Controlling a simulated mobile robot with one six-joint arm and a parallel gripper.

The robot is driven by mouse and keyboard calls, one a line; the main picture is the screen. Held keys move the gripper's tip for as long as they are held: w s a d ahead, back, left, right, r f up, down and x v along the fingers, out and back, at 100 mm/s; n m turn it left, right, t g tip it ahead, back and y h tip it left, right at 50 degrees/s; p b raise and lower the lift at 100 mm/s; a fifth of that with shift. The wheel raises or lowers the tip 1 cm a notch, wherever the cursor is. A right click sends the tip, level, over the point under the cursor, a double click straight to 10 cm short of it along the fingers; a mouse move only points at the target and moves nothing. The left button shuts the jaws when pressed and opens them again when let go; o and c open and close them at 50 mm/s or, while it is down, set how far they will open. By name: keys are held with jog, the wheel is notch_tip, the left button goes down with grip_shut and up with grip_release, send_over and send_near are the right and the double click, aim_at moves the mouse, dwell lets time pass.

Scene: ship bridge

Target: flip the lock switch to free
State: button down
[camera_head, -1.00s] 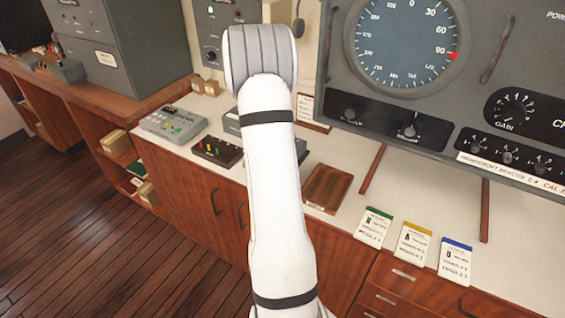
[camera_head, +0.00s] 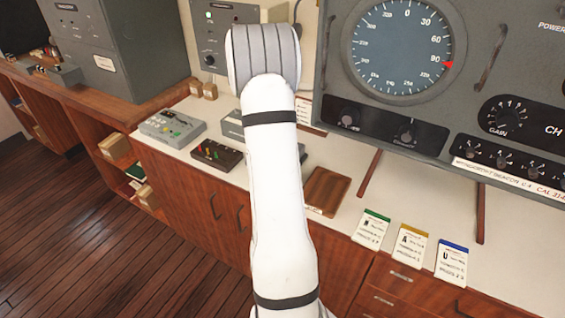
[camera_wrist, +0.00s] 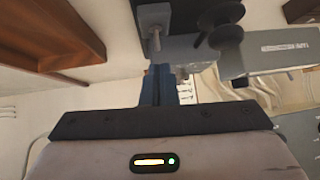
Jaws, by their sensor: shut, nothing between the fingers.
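In the wrist view a grey block with a short metal lever (camera_wrist: 155,38) stands just beyond my fingertips; it looks like a switch, but I can read no lock or free label. My gripper (camera_wrist: 159,72) shows as two narrow blue fingers, shut together and empty, close to the lever's end. I cannot tell whether they touch it. A black round knob (camera_wrist: 226,34) is to the right of the lever. In the head view my arm hides my gripper and whatever is in front of it.
The counter holds a grey button box (camera_head: 172,128), a dark box with coloured levers (camera_head: 217,153), a wooden tray (camera_head: 327,190) and several cards.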

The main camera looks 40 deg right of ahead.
jog(key=s+a+r+p, duration=0.1)
jog(key=a+r+p, duration=0.1)
jog(key=r, duration=0.4)
jog(key=s+a+r+p, duration=0.2)
jog(key=r, duration=0.5)
jog(key=shift+a, duration=0.15)
jog(key=shift+w, duration=0.15)
jog(key=w+a+r+n+t+y+b, duration=0.2)
jog(key=a+r+n+y, duration=0.15)
jog(key=a, duration=0.85)
jog(key=w+a+r+n+t+y+b, duration=0.1)
jog(key=a+r+n+t+y, duration=0.25)
jog(key=a, duration=0.95)
jog(key=s+a+n+g+y+b, duration=0.1)
jog(key=s+a+n+g, duration=0.2)
jog(key=s, duration=0.5)
jog(key=s+a+n+g+b, duration=0.2)
jog(key=s+a, duration=0.4)
jog(key=s, duration=0.3)
jog(key=shift+n+g+y, duration=0.4)
jog(key=shift+n+g, duration=0.15)
jog(key=shift+n, duration=0.55)
